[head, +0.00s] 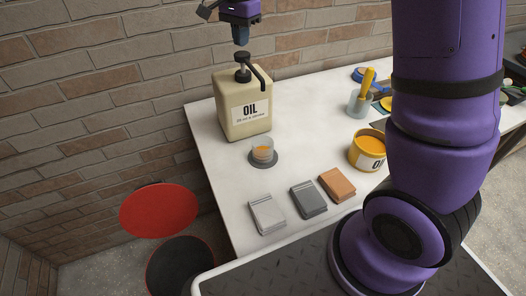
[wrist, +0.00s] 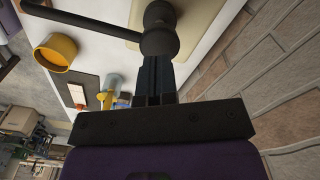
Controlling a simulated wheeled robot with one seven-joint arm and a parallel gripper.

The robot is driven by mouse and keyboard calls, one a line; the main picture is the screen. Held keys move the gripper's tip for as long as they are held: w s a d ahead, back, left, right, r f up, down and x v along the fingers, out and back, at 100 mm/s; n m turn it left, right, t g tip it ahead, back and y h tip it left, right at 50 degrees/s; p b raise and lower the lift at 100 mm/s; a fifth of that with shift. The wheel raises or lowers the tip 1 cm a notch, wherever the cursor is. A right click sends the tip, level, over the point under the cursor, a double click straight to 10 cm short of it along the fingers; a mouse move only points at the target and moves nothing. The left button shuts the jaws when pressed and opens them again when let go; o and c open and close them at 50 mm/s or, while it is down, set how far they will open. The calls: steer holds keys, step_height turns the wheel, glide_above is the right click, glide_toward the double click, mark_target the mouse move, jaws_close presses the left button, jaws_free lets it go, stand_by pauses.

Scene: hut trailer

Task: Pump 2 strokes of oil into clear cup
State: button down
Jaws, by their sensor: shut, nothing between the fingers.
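The oil jug (head: 243,110) is a beige container labelled OIL, upright on the white table. Its black pump head (head: 243,58) has a curved spout reaching right and down. The clear cup (head: 263,150) stands on a dark round coaster in front of the jug, with some orange oil low inside. My gripper (head: 241,42) is shut and empty, pointing down just above the pump head. In the wrist view, the fingers (wrist: 155,80) end at the black pump head (wrist: 159,30); I cannot tell whether they touch it. The cup is not visible in the wrist view.
A yellow oil tin (head: 367,150) and a cup with a yellow-handled tool (head: 360,101) stand to the right. Folded light grey (head: 267,214), dark grey (head: 308,200) and orange-brown (head: 337,185) cloths lie in front. A red-lidded bin (head: 159,211) stands left of the table. A brick wall is behind.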

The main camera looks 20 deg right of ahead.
step_height(320, 180, up, 6)
stand_by(0.9)
stand_by(0.4)
steer(key=s+d+r+n+t, duration=0.1)
steer(key=s+d+r+n, duration=0.25)
steer(key=s, duration=0.55)
steer(key=s+d+r+n+t, duration=0.25)
steer(key=s+r, duration=0.25)
steer(key=s, duration=0.5)
steer(key=s+f+n+t, duration=0.1)
steer(key=s+n, duration=0.2)
steer(key=s, duration=0.4)
steer(key=s+f+n+t, duration=0.1)
steer(key=s+f+n, duration=0.1)
steer(key=s, duration=0.6)
steer(key=shift+d+f+n, duration=0.25)
steer(key=shift+d+n, duration=0.2)
steer(key=shift+n, duration=0.05)
